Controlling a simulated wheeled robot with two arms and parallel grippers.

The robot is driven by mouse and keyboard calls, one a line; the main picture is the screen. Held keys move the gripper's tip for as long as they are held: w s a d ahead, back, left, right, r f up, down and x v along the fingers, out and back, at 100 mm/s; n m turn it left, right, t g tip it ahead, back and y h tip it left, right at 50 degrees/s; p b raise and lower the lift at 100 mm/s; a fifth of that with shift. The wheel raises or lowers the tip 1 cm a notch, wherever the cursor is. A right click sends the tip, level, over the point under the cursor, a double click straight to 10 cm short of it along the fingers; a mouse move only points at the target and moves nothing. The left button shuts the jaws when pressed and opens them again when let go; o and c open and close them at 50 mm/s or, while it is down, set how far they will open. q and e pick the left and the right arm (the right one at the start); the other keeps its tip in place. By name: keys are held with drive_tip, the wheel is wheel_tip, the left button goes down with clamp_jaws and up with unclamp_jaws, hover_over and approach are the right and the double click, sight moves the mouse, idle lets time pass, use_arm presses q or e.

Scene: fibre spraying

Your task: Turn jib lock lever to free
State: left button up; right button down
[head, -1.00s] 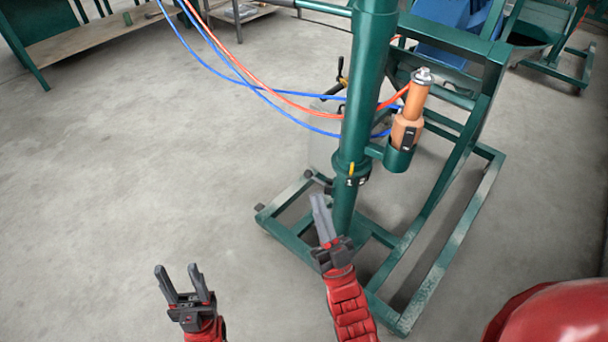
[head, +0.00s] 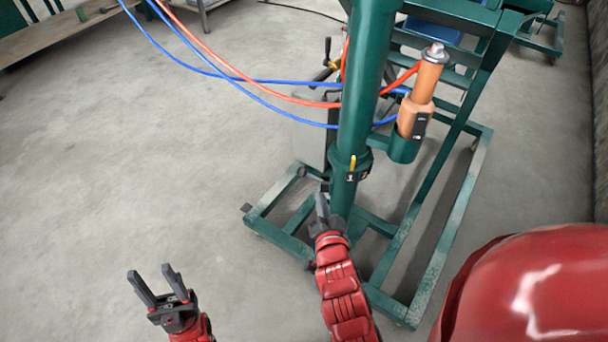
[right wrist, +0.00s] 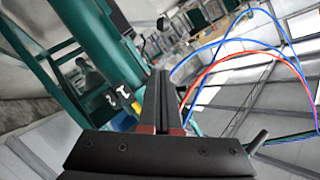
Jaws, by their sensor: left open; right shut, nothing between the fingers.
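In the right wrist view, a yellow patch (right wrist: 123,122) and white marks (right wrist: 118,96) show on the column, left of the fingers. My right gripper (head: 321,196) is shut and empty, just below and left of the collar, apart from the lever in the head view. Its fingers (right wrist: 160,98) also show in the right wrist view. My left gripper (head: 155,280) is open and empty over bare floor.
An orange spray tool (head: 420,95) sits in a green holder (head: 404,148) right of the column. Blue (head: 250,82) and red (head: 270,98) hoses loop left from it. The green base frame (head: 440,240) spreads around the column. The floor at left is clear.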

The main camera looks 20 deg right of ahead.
sight(310, 177)
drive_tip(key=b+x, duration=0.2)
drive_tip(key=x, duration=0.2)
drive_tip(key=a+f+b+x, duration=0.1)
drive_tip(key=b+x, duration=0.1)
drive_tip(key=x, duration=0.2)
drive_tip(key=b+x, duration=0.3)
drive_tip(key=x, duration=0.1)
drive_tip(key=shift+a+f, duration=0.2)
drive_tip(key=shift+f, duration=0.05)
drive_tip(key=shift+w+a+f, duration=0.2)
drive_tip(key=shift+w+f, duration=0.15)
drive_tip(key=shift+f, duration=0.1)
